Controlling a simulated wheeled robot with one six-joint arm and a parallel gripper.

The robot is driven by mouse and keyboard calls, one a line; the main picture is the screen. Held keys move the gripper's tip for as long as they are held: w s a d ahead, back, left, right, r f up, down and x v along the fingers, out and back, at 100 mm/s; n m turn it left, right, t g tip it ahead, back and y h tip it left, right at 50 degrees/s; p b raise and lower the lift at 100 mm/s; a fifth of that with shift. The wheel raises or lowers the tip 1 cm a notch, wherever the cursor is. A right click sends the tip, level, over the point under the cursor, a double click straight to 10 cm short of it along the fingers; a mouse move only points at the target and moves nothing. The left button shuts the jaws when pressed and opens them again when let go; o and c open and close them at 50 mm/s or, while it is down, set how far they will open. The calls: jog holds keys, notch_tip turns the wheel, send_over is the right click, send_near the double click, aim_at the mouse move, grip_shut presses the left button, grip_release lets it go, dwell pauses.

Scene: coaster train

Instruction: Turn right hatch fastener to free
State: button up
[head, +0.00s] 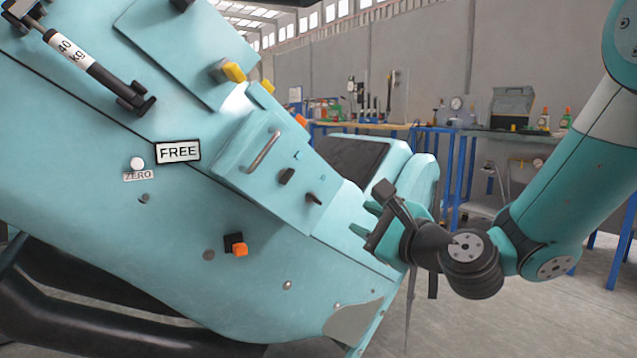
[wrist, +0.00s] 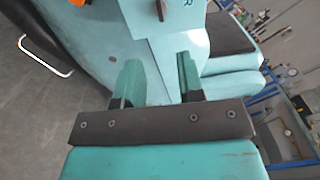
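A light-teal hatch cover (head: 240,160) with a metal bar handle (head: 262,150) sits on the side of the teal coaster car (head: 190,225). Two small dark fasteners show on its lower right: one (head: 286,176) nearer the handle and another (head: 313,198) nearer the corner. I cannot tell for sure which is the right one, or how either is turned. In the wrist view a dark fastener (wrist: 160,9) shows at the top edge, partly cut off, beside a letter "R". My gripper (head: 360,219) is open and empty, right of the hatch and apart from it; its two fingers (wrist: 157,70) stand spread in the wrist view.
A "FREE" plate (head: 178,152) and a white knob marked "ZERO" (head: 137,163) are on the car left of the hatch. An orange-and-black knob (head: 238,246) sits below. A dark seat (head: 350,160) is behind my gripper. Workbenches (head: 540,133) stand far back.

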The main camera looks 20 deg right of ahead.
aim_at(315, 199)
jog(key=p+x, duration=1)
jog(key=x, duration=0.3)
jog(key=shift+r+p, duration=0.2)
jog(key=shift+p, duration=0.1)
jog(key=shift+w+a+f+p, duration=0.15)
jog(key=shift+w+p, duration=0.1)
jog(key=shift+w, duration=0.15)
jog(key=shift+w+a+f+p, duration=0.1)
jog(key=shift+w+a+p, duration=0.1)
jog(key=shift+w, duration=0.15)
jog(key=shift+d, duration=0.1)
grip_shut()
